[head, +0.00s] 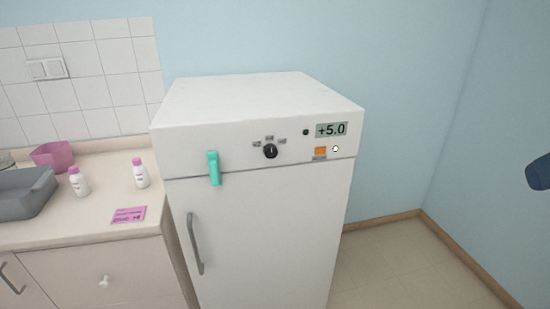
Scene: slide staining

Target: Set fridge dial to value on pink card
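The white fridge (262,230) stands in the middle of the head view. Its black round dial (270,152) sits on the upper front panel, with several small labels around its top that are too small to read. The display (331,129) at the panel's right reads +5.0. The pink card (129,215) lies flat on the counter left of the fridge; its last line is bolder and seems to end in a 4, but I cannot read it surely. My gripper is not in view; nothing touches the dial.
A teal clip-like object (214,168) hangs on the fridge front, left of the dial. An orange button (320,151) and a small lit lamp (335,149) sit below the display. The counter (100,200) holds two bottles, a pink container and a grey tray. Floor right of the fridge is clear.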

